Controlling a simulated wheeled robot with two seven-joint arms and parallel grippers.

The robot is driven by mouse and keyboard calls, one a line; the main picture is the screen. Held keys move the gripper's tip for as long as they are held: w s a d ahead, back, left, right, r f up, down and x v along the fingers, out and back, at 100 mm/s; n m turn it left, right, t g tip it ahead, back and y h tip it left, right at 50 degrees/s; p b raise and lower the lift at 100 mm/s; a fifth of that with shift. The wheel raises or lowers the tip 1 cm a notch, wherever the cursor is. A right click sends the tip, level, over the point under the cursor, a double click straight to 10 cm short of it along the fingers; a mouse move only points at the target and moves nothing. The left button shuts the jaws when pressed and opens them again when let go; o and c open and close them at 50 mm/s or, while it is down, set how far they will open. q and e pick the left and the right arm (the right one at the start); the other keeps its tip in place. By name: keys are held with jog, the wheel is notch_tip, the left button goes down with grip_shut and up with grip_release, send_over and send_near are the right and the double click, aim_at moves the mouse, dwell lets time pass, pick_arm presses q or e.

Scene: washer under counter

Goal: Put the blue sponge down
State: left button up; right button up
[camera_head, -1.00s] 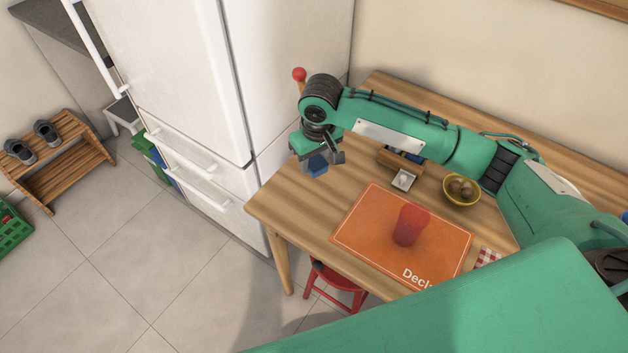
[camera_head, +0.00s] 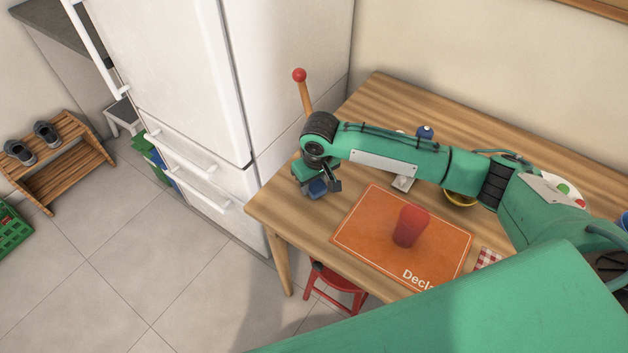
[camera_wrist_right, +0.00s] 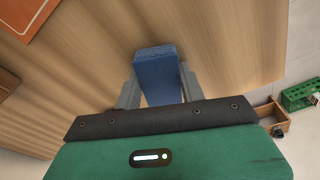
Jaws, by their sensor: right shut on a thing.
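The blue sponge (camera_head: 317,187) is between the fingers of my right gripper (camera_head: 320,190), over the left part of the wooden table. The right wrist view shows the blue sponge (camera_wrist_right: 158,74) upright between the two grey fingers of the right gripper (camera_wrist_right: 157,85), with wood behind it. The gripper is shut on it. I cannot tell for sure whether the sponge touches the tabletop (camera_head: 290,210). My left gripper is not in view.
An orange mat (camera_head: 365,235) with a red cup (camera_head: 410,226) lies right of the gripper. A yellow bowl (camera_head: 458,199) is partly hidden behind my arm. A red-topped wooden stick (camera_head: 300,76) rises behind the wrist. A white fridge (camera_head: 180,70) stands left; a red stool (camera_head: 340,287) is below.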

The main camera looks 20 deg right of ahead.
aim_at(317, 186)
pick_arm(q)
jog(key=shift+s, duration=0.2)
pick_arm(e)
jog(key=o, duration=0.9)
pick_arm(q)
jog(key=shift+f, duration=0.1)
pick_arm(e)
jog(key=shift+o, duration=0.2)
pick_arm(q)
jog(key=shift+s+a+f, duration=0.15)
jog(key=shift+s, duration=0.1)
pick_arm(e)
notch_tip(317, 186, up, 12)
jog(key=s, duration=0.1)
jog(key=shift+s+d, duration=0.2)
